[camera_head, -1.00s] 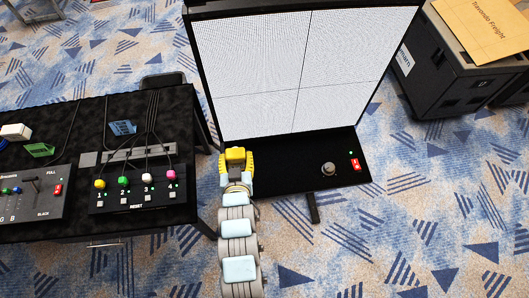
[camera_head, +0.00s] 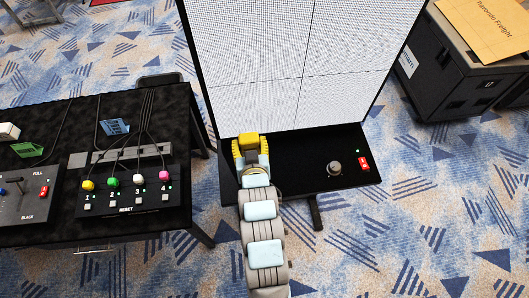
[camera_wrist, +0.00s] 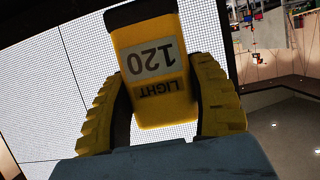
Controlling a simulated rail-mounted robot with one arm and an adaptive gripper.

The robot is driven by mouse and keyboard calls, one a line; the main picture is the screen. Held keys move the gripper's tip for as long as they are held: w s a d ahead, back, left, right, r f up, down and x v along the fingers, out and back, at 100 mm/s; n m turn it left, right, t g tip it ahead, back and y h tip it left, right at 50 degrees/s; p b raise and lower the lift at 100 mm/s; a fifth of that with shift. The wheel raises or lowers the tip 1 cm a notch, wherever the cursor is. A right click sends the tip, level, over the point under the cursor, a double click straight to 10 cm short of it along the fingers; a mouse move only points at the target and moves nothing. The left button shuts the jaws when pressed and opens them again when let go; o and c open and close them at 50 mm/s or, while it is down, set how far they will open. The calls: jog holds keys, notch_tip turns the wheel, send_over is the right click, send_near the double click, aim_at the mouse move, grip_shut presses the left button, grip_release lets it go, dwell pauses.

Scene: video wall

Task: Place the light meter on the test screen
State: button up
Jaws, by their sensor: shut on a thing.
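In the head view my gripper (camera_head: 252,150) is in front of the lower left part of the white test screen (camera_head: 300,60). The light meter (camera_head: 248,139) shows there between the fingers. The screen is lit white and has dark seams. Whether the meter touches the screen cannot be told.
A black base (camera_head: 300,165) below the screen carries a round grey knob (camera_head: 334,168) and a red switch (camera_head: 364,163). A black table (camera_head: 95,225) with control boxes and cables stands at the left. A dark case (camera_head: 455,75) stands at the right.

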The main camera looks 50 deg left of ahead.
jog(key=w+f+b, duration=0.2)
jog(key=f+b, duration=0.1)
jog(key=shift+w, duration=0.25)
jog(key=shift+w+f, duration=0.1)
jog(key=shift+w, duration=0.2)
jog(key=shift+w+f+p, duration=0.25)
jog(key=shift+w+f, duration=0.45)
jog(key=shift+f, duration=0.2)
jog(key=shift+w+f+p, duration=0.2)
jog(key=shift+w+f, duration=0.45)
jog(key=shift+f, duration=0.2)
notch_tip(320, 180, down, 2)
jog(key=shift+f, duration=0.4)
jog(key=shift+f, duration=0.2)
jog(key=o, duration=1.2)
jog(key=shift+r, duration=0.1)
